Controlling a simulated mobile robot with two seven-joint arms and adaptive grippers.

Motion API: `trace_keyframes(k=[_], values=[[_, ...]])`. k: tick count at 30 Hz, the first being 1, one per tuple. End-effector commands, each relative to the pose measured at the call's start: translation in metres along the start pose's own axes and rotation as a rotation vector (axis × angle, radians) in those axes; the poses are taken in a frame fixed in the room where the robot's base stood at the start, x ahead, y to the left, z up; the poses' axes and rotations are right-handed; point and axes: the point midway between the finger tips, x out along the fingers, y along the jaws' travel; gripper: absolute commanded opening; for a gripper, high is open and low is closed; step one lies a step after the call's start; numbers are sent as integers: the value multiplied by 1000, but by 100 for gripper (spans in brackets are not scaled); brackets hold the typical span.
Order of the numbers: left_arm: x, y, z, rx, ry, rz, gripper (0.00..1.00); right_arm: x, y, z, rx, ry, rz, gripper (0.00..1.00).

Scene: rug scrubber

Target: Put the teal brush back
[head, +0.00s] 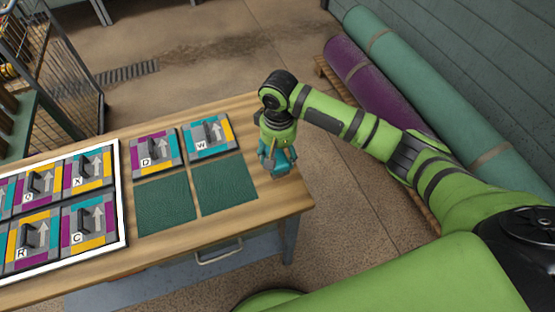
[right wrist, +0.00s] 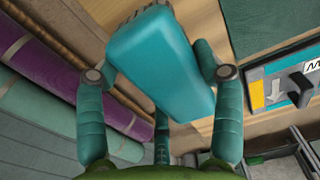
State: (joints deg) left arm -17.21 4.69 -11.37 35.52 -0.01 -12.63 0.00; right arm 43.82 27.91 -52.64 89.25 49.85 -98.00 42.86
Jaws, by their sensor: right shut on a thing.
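The teal brush (right wrist: 160,65) is a teal block with grey bristles showing at its upper end in the right wrist view. My right gripper (right wrist: 158,78) is shut on it, with fingers on either side of the block. In the head view the brush (head: 279,168) hangs below my right gripper (head: 277,150), over the right end of the wooden table (head: 285,200). The gripper partly hides the brush there, and I cannot tell how high it is above the table. My left gripper is not in view.
Patterned tiles marked D (head: 153,151) and W (head: 211,135) lie behind two dark green mats (head: 165,203) (head: 224,184). A white-framed board (head: 121,190) with several patterned tiles is at the left. Rolled rugs (head: 430,90) lie beyond the table at the right.

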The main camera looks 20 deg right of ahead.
Motion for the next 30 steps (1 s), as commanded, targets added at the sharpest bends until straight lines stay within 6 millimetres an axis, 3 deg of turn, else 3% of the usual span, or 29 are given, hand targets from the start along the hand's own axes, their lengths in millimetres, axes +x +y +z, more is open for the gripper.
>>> trace_keyframes(k=[4, 12, 24, 25, 26, 27, 30], values=[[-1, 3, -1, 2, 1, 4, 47, 7, -1, -4, 0, -2, 1, 29], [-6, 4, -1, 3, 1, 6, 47, 41, 0, -4, -1, -1, 2, 29], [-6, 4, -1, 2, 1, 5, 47, 46, 0, -4, 0, 0, 0, 29], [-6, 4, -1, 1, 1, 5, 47, 47, 0, -4, 0, 0, 1, 72], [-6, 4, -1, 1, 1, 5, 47, 46, 0, -4, 0, 0, 1, 84], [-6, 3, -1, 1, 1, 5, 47, 46, 0, -4, 0, 0, 1, 92], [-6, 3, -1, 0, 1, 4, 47, 46, 0, -4, 0, 0, 1, 92]])
